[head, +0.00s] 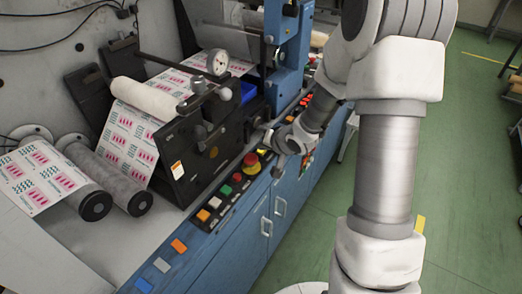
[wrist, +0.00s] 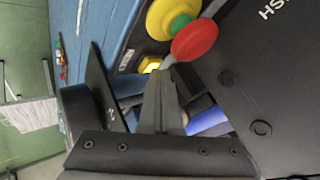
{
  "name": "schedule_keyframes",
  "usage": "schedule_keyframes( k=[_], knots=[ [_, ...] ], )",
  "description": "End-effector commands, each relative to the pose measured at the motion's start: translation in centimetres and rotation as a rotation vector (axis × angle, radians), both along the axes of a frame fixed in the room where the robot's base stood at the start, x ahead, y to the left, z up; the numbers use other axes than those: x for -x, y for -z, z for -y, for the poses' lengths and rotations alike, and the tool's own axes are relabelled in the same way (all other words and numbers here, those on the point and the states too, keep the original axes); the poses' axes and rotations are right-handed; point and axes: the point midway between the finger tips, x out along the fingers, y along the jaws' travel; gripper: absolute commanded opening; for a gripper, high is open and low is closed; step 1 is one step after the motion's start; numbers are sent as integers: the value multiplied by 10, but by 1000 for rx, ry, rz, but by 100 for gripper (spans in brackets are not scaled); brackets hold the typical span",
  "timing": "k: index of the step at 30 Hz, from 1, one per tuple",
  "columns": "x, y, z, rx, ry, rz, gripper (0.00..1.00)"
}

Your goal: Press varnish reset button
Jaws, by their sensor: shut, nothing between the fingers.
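My gripper (head: 269,139) is at the edge of the machine's control panel, just beyond the red emergency-stop button (head: 251,161) in the head view. In the wrist view my fingers (wrist: 165,72) are shut and empty. Their tips are close to a small yellow button (wrist: 150,64), partly hidden behind them; I cannot tell whether they touch it. The emergency stop, with red cap (wrist: 195,40), green collar and yellow base, is right beside the tips.
A row of coloured buttons runs along the panel, with an orange one (head: 179,246) near the front. Printed web rolls (head: 42,174) and a dial gauge (head: 217,62) are on the machine. The green floor (head: 465,170) to the right is largely clear.

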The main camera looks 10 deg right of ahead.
Motion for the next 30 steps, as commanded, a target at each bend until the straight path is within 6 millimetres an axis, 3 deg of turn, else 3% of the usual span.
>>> schedule_keyframes(
  k=[20,30],
  knots=[
    [0,4,0,0,0,-1,0],
    [1,-12,0,0,0,-1,0]
  ],
)
